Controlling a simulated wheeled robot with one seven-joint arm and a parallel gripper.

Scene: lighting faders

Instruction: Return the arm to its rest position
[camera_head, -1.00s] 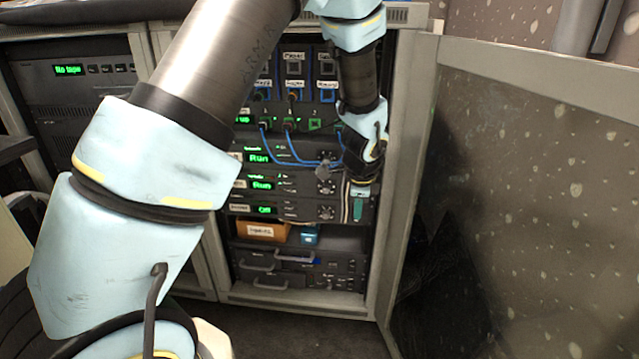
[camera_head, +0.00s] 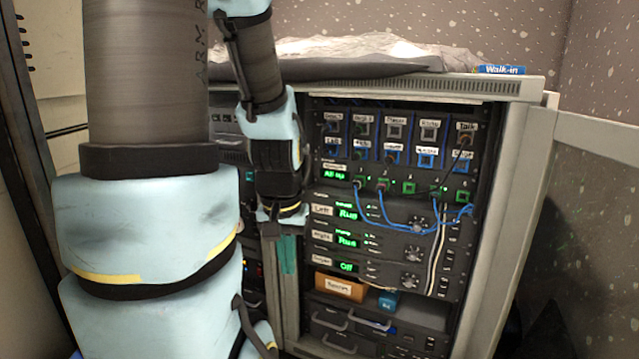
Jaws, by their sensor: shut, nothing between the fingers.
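My arm runs down the left of the head view and bends over to my gripper (camera_head: 284,245), which points down. My gripper is shut and empty. It hangs in front of the left edge of the open equipment rack (camera_head: 295,335), apart from the panels in the rack as far as I can see. The fingertips are small and partly hard to make out. The rack holds a panel of labelled square buttons and blue cables (camera_head: 400,215). Displays below read "Run" (camera_head: 347,214), "Run" and "Off" (camera_head: 347,266).
An open rack door (camera_head: 525,210) stands at the right. A crumpled grey cover (camera_head: 370,50) and a blue "Walk-in" sign (camera_head: 502,70) lie on top of the rack. A brown labelled box (camera_head: 338,287) sits on a lower shelf. My arm hides much of the left side.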

